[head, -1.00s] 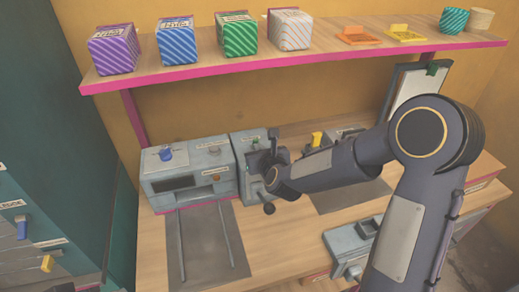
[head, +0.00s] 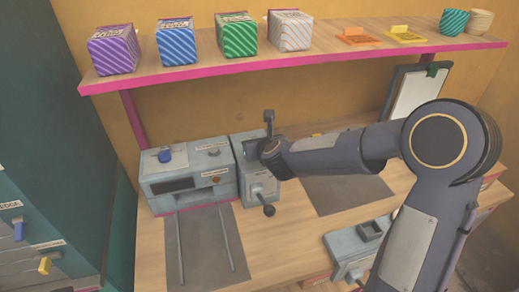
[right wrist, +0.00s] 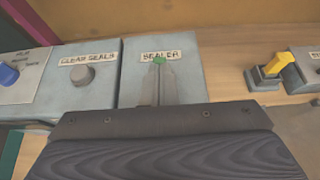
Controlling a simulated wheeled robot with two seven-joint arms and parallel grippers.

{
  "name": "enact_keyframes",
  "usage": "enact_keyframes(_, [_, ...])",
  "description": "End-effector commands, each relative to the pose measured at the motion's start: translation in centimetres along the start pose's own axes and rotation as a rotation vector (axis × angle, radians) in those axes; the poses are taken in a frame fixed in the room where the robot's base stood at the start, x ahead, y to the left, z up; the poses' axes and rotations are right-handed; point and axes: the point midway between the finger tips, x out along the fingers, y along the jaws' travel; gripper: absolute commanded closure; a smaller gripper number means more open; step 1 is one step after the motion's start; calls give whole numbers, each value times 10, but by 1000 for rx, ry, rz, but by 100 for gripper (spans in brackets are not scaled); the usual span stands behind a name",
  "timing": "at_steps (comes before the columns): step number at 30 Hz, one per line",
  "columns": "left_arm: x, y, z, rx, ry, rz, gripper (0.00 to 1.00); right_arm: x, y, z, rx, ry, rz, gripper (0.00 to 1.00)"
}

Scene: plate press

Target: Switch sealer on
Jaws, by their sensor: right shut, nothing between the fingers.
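The sealer is a grey box (head: 262,190) on the bench, with a dark-knobbed lever on its front. In the right wrist view its top (right wrist: 135,80) carries a label reading SEALER (right wrist: 175,53) and a small green-tipped switch (right wrist: 159,60). My right gripper (right wrist: 159,72) is shut and empty, its fingertips just at the near side of the green tip; I cannot tell whether they touch it. In the head view my right gripper (head: 252,150) is over the sealer's top and hides the switch. My left gripper is not in view.
Left of the sealer stands a grey unit (head: 190,172) with a blue knob and a grey button labelled CLEAR SEALS (right wrist: 86,75). A yellow lever (right wrist: 280,63) stands to the right. A shelf (head: 300,58) with patterned boxes runs above. Dark mats lie on the bench.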

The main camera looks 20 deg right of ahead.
Motion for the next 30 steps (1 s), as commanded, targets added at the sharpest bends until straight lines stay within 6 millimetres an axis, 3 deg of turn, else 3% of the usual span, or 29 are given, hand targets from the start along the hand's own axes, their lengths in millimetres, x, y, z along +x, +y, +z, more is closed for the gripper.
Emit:
enact_keyframes(11, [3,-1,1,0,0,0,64,12,0,13,0,-4,-1,100])
enact_keyframes(30, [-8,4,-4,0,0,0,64,3,0,28,-1,-5,-2,100])
